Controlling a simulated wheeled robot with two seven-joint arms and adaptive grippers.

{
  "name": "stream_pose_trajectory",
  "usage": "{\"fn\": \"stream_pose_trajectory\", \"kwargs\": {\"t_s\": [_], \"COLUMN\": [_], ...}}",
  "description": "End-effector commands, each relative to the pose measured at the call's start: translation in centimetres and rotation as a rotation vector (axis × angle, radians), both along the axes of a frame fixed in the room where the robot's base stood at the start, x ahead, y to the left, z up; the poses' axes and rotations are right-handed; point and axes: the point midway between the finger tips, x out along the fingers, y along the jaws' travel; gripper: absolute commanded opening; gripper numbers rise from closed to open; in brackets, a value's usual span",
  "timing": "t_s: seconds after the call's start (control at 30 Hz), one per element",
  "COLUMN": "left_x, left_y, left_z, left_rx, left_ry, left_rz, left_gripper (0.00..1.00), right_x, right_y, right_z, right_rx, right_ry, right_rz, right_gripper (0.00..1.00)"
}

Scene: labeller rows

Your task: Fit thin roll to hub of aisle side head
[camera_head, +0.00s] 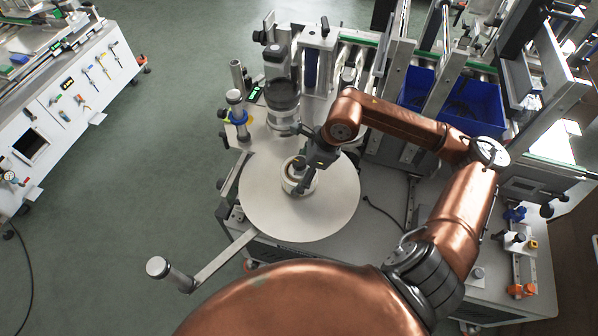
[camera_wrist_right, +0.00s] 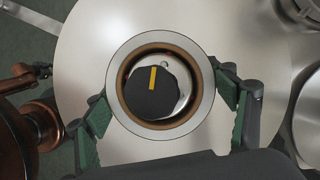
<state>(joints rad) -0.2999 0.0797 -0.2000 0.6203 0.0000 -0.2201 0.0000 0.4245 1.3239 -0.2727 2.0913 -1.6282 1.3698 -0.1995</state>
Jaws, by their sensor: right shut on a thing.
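The thin roll is a pale ring with a brown core (camera_wrist_right: 160,37), seen from above in the right wrist view. In the head view the roll (camera_head: 287,187) is at the middle of the round plate (camera_head: 330,205). My right gripper (camera_head: 300,180) is over the plate and shut on the roll, with green finger pads against opposite sides of its rim. The hub's black knob with a yellow mark (camera_wrist_right: 150,93) shows inside the core, so the roll is around the hub. I cannot tell whether the roll touches the plate. My left gripper is not in view.
A bare roller on an arm (camera_head: 160,268) sticks out at the lower left of the plate. A post with a blue and yellow collar (camera_head: 238,117) and a dark-banded cylinder (camera_head: 282,95) stand behind it. A blue bin (camera_head: 480,105) is at the right.

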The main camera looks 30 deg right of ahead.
Motion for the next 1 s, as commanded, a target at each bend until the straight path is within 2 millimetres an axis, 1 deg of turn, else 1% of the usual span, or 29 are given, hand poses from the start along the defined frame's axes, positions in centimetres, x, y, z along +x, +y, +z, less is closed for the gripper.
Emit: {"fn": "stream_pose_trajectory", "kwargs": {"t_s": [0.67, 0.7, 0.93, 1.0], "left_x": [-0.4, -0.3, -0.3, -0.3], "left_y": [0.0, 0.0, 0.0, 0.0], "left_z": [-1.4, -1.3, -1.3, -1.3], "left_rx": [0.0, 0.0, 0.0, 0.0], "left_ry": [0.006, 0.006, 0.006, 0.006], "left_rz": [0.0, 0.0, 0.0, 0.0], "left_gripper": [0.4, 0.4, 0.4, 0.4], "right_x": [0.0, 0.0, 0.0, 0.0], "right_y": [0.0, 0.0, 0.0, 0.0], "right_z": [-1.7, -1.6, -1.5, -1.5], "right_rx": [0.001, 0.001, 0.001, 0.0], "right_ry": [-0.001, -0.001, -0.001, 0.0], "right_rz": [0.0, 0.0, 0.0, 0.0], "right_gripper": [0.47, 0.8, 0.96, 0.98]}}
